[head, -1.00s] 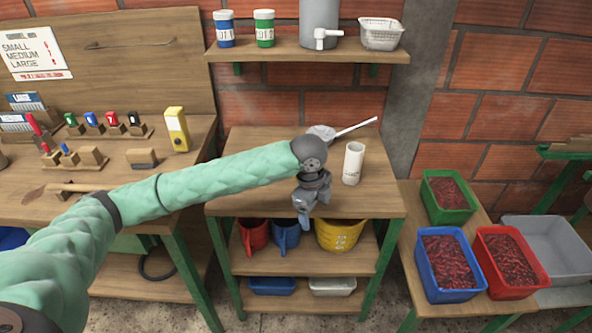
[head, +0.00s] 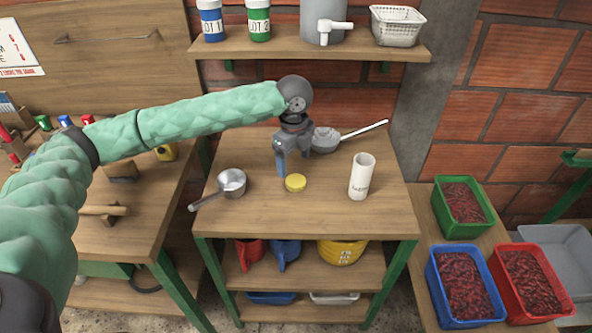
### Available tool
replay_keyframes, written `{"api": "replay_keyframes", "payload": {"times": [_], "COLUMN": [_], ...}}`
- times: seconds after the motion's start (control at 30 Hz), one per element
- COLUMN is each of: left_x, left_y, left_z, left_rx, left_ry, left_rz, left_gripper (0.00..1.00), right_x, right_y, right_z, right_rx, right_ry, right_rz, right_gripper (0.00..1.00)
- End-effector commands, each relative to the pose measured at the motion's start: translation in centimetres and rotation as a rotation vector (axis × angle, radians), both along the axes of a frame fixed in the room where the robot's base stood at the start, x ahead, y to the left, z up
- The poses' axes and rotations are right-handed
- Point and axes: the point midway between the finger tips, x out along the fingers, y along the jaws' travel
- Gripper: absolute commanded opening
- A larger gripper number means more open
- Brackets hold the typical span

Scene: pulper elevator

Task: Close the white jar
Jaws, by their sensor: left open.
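The white jar (head: 361,177) stands upright on the wooden table, right of centre, with its top uncovered. A small round yellow lid (head: 295,183) lies flat on the table to the left of the jar. My left gripper (head: 293,172) points down, open and empty, just behind and above the lid. I cannot tell whether a fingertip touches the table. The left arm comes in from the left, over the workbench. My right gripper is not in view.
A metal saucepan (head: 231,182) sits left of the lid, and a strainer (head: 326,139) with a white handle lies behind the jar. A shelf (head: 310,50) with pots and a basket hangs above. Crates of red berries (head: 464,285) stand at the right. The table's front is clear.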

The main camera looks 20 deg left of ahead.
Motion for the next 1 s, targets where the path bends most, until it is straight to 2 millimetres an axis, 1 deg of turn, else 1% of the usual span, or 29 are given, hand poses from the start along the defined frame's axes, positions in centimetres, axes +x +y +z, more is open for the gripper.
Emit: {"api": "replay_keyframes", "payload": {"times": [0.4, 0.47, 0.7, 1.0], "left_x": [0.0, 0.0, 0.0, 0.1], "left_y": [0.0, 0.0, 0.0, 0.0], "left_z": [-0.1, -0.4, -2.5, -2.7], "left_rx": [0.0, 0.001, 0.001, 0.0], "left_ry": [0.001, 0.002, 0.002, 0.001], "left_rz": [0.0, 0.0, 0.001, 0.0], "left_gripper": [0.79, 0.79, 0.79, 0.79], "right_x": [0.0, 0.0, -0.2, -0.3], "right_y": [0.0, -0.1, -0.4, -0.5], "right_z": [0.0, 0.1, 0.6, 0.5], "right_rx": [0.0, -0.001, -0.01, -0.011], "right_ry": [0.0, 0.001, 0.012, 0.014], "right_rz": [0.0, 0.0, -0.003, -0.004], "right_gripper": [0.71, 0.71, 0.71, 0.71]}}
